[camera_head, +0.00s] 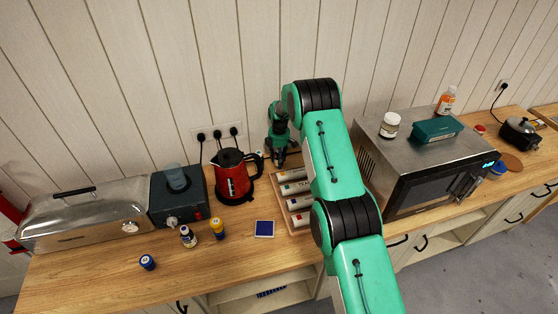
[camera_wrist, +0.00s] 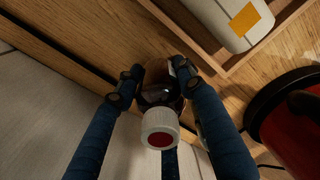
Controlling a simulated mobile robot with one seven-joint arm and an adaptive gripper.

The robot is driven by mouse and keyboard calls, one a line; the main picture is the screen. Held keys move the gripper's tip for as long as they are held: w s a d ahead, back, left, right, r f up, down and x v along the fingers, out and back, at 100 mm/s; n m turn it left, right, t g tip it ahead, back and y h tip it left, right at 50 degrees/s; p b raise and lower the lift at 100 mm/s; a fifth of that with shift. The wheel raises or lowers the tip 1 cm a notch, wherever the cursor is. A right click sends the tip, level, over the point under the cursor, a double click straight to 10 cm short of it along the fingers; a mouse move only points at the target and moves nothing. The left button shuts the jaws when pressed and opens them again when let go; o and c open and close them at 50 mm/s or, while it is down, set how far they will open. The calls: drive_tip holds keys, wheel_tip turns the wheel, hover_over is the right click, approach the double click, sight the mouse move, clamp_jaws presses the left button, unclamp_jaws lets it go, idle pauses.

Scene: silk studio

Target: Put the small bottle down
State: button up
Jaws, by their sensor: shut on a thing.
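The small bottle (camera_wrist: 152,98) is dark brown with a white cap that has a red top. It shows in the wrist view between the blue fingers of my gripper (camera_wrist: 157,78), which is shut on it. In the head view my gripper (camera_head: 280,157) is low over the back of the wooden counter (camera_head: 95,280), near the wall, between the red kettle and the microwave. The bottle is too small and hidden to make out there. I cannot tell whether its base touches the counter.
A wooden tray (camera_head: 294,232) of labelled rolls lies just in front of my gripper. The red kettle (camera_head: 233,183) stands close on the left, the microwave (camera_head: 420,170) on the right. Small bottles (camera_head: 188,237) and a blue-lidded jar (camera_head: 147,263) stand front left. The front-left counter has bare wood.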

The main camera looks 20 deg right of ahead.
drive_tip(key=shift+f, duration=0.2)
drive_tip(key=o, duration=1.2)
drive_tip(key=shift+r, duration=0.1)
drive_tip(key=shift+r+b, duration=0.65)
drive_tip(key=shift+r, duration=5.45)
